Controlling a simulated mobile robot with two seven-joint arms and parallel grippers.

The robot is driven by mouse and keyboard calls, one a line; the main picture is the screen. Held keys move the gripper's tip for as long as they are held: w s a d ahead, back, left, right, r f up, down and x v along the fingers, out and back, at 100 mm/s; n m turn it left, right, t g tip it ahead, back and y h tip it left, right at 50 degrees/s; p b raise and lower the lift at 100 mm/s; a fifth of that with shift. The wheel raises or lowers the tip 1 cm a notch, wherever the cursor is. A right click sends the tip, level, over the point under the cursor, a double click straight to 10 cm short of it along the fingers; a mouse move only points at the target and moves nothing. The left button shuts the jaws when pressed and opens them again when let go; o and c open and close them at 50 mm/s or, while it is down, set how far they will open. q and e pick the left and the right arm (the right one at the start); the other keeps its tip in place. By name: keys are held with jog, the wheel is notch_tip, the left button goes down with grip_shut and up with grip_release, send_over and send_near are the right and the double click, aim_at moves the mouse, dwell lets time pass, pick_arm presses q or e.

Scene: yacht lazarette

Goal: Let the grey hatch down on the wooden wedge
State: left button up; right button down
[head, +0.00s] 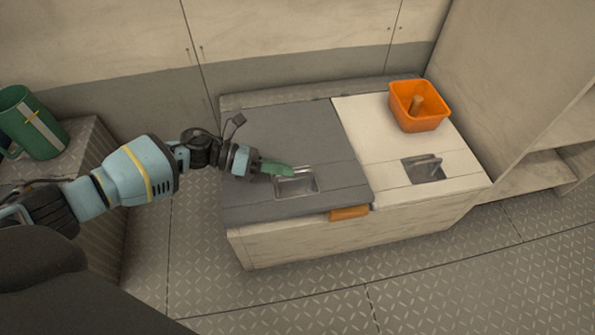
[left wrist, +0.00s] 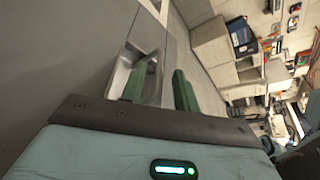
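The grey hatch (head: 270,136) lies nearly flat over the left half of the low locker. Its metal recessed pull (head: 297,183) is near the front edge and also shows in the left wrist view (left wrist: 122,75). The orange-brown wooden wedge (head: 349,212) sits at the locker's front edge, under the hatch's front right part; its inner end is hidden. My left gripper (head: 290,171) is at the recess. In the left wrist view its green fingers (left wrist: 160,88) stand apart, one over the recess; whether the pull's bar lies between them is unclear. My right gripper is out of view.
A cream hatch (head: 374,140) with its own recessed pull (head: 424,169) covers the right half. An orange bin (head: 418,107) with a wooden piece inside stands on it. Open shelves rise at right; the front floor is clear.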

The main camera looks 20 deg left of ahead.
aim_at(297, 171)
pick_arm(q)
jog(key=shift+b+x, duration=0.5)
jog(key=shift+x, duration=1.55)
grip_shut()
